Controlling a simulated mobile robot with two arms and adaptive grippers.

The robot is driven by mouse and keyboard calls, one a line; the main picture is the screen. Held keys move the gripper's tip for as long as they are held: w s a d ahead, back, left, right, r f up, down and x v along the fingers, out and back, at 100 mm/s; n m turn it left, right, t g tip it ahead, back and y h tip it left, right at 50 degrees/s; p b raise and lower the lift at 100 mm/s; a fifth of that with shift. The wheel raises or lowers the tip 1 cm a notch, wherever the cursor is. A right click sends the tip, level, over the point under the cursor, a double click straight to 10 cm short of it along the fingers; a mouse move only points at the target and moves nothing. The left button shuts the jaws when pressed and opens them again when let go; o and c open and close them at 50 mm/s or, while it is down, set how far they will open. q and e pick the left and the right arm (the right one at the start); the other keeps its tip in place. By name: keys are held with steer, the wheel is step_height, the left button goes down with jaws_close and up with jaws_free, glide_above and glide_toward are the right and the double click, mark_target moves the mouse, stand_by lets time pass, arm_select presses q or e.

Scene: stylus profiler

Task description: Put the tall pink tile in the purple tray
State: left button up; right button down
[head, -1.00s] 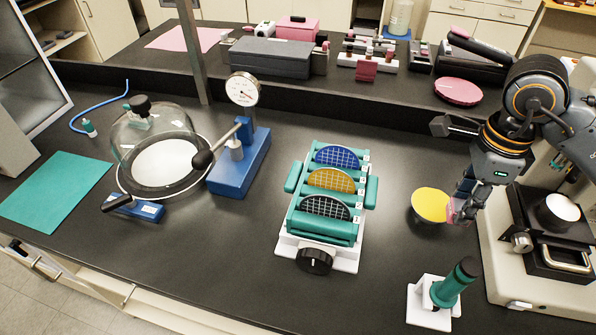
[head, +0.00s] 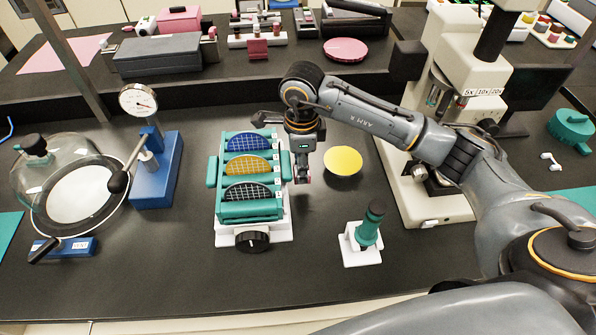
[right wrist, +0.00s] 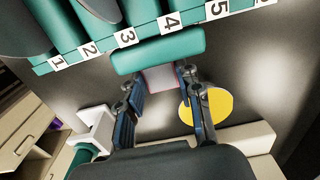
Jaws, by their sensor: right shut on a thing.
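My right gripper (head: 303,177) is shut on a pink tile, just right of the teal slotted rack in the head view. The tile is mostly hidden there. In the right wrist view the pink tile (right wrist: 160,77) shows between the two fingers, its far end close to or under the rack's teal side block; I cannot tell if they touch. I cannot make out the purple tray in the head view. My left gripper is not in view.
The teal rack (head: 250,211) holds blue, yellow and black gridded half-discs. A yellow disc (head: 343,161) lies right of the gripper, with a teal-handled tool (head: 368,228) in front. A blue dial gauge stand (head: 155,180) and glass dome (head: 50,160) stand left.

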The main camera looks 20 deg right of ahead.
steer(key=shift+w+a+f, duration=0.15)
steer(key=shift+a+f, duration=0.05)
steer(key=shift+f, duration=0.1)
step_height(320, 180, down, 2)
steer(key=shift+a+f+p, duration=0.1)
steer(key=shift+f+p, duration=0.15)
steer(key=shift+p, duration=0.2)
steer(key=shift+f, duration=0.35)
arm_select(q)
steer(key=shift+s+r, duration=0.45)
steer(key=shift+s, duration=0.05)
arm_select(e)
steer(key=shift+f, duration=0.1)
steer(key=shift+f, duration=0.15)
steer(key=c, duration=0.9)
jaws_free()
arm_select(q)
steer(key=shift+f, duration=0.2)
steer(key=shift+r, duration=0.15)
